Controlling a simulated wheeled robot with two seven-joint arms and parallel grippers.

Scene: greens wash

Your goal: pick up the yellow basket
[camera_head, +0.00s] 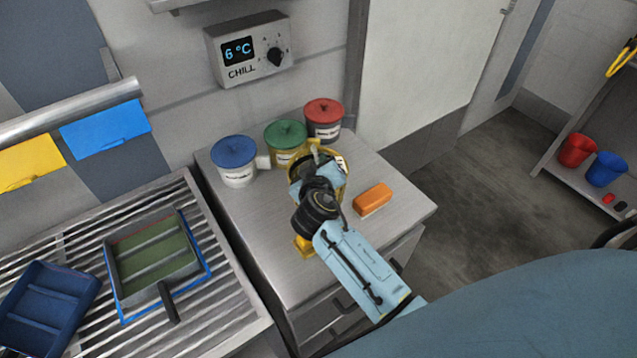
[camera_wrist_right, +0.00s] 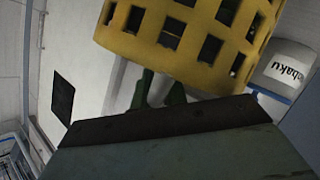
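The yellow basket (camera_wrist_right: 190,35) fills the top of the right wrist view, with rows of square holes in its wall. In the head view it stands on the metal counter and is mostly hidden behind my right wrist; a piece of its yellow rim (camera_head: 345,178) shows. My right gripper (camera_head: 316,160) is over the basket, reaching in from the lower right. Dark green finger parts (camera_wrist_right: 160,92) show just under the basket in the wrist view. The rest of the fingers is hidden, so I cannot tell whether they hold it. My left gripper is out of view.
Tubs with blue (camera_head: 235,150), green (camera_head: 285,132) and red (camera_head: 323,109) lids stand behind the basket. An orange block (camera_head: 372,198) lies to its right. A green-bottomed tray (camera_head: 155,255) and a dark blue tray (camera_head: 45,305) lie on the slatted rack at left.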

